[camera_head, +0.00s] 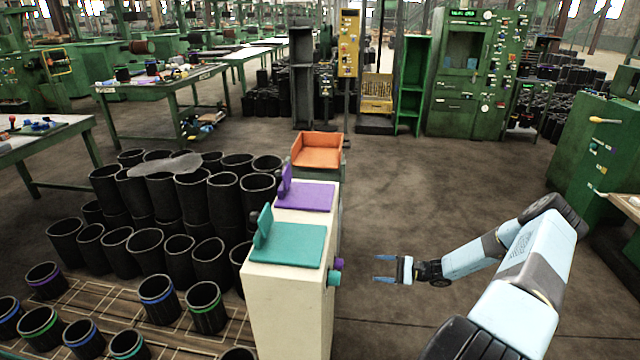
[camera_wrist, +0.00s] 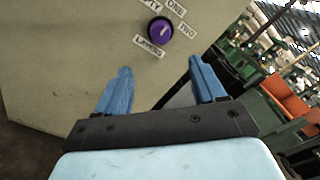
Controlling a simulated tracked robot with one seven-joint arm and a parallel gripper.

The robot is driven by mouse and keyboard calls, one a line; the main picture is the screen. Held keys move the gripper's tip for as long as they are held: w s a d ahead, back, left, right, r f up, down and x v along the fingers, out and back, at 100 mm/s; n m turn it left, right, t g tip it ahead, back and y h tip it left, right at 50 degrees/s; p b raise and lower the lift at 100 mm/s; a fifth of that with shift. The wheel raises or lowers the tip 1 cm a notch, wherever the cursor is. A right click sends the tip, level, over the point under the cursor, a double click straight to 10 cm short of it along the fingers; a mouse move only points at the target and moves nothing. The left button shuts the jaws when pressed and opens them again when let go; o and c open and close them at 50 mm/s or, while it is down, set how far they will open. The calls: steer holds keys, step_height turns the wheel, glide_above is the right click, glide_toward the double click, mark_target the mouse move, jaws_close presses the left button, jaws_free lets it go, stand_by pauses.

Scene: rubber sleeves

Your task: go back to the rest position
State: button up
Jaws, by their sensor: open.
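My gripper (camera_head: 385,269) is at the end of my light-blue arm, to the right of the cream cabinet (camera_head: 285,310) in the head view. Its two blue fingers are apart with nothing between them. In the wrist view my gripper (camera_wrist: 160,82) faces the cabinet side (camera_wrist: 60,60). A purple knob (camera_wrist: 161,30) with white labels around it shows beyond the fingers, apart from them. In the head view the purple knob (camera_head: 339,264) and a teal knob (camera_head: 334,279) stick out from the cabinet's right side.
The cabinet top carries a teal panel (camera_head: 289,246) and a purple panel (camera_head: 304,196). An orange tray (camera_head: 318,151) stands behind it. Black rubber sleeves (camera_head: 190,200) are stacked on the left. A green machine (camera_head: 600,150) is at the right. Open floor (camera_head: 430,190) lies behind my arm.

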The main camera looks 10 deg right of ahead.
steer(key=s+a+r+n+g+h, duration=0.2)
steer(key=s+a+r+n+h, duration=0.15)
steer(key=r, duration=0.85)
steer(key=s+a+r+n+g+h, duration=0.25)
steer(key=r+h, duration=0.25)
steer(key=r, duration=0.8)
steer(key=s+a+r+n+g+h, duration=0.2)
steer(key=r+n+g+h, duration=0.15)
steer(key=r, duration=0.85)
steer(key=s+a+r+n+t+h, duration=0.1)
steer(key=s+r+t, duration=0.3)
steer(key=s+r, duration=0.6)
steer(key=s+a+r+n+t+h, duration=0.2)
steer(key=s+r, duration=0.8)
steer(key=s, duration=0.5)
steer(key=shift+s+a+t+h, duration=0.15)
steer(key=shift+a+t+h, duration=0.7)
steer(key=shift+t+h, duration=0.2)
